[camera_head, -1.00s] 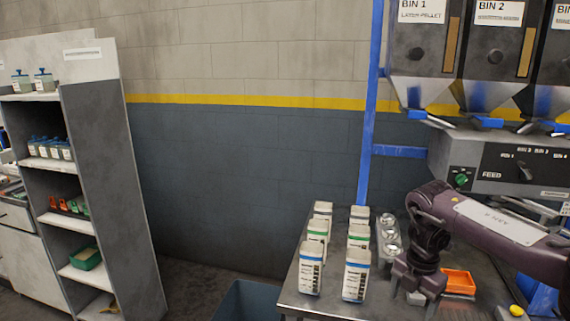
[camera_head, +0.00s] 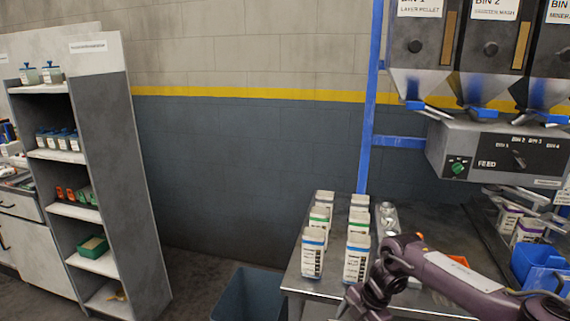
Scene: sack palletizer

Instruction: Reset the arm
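One of my arms comes in from the right, low over the metal table (camera_head: 291,285). Its gripper (camera_head: 352,305) is at the bottom of the picture, in front of the nearest white sack-like containers. The fingertips are small and partly cut off, so I cannot tell whether it is open or shut. No arm comes in from the left, so my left gripper is not in view.
Several white containers with coloured bands, such as a blue-banded one (camera_head: 313,255), stand in two rows on the table. A blue bin (camera_head: 247,295) stands on the floor left of it. A feed control box (camera_head: 497,153) hangs under the hoppers. Shelves (camera_head: 98,215) stand far left.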

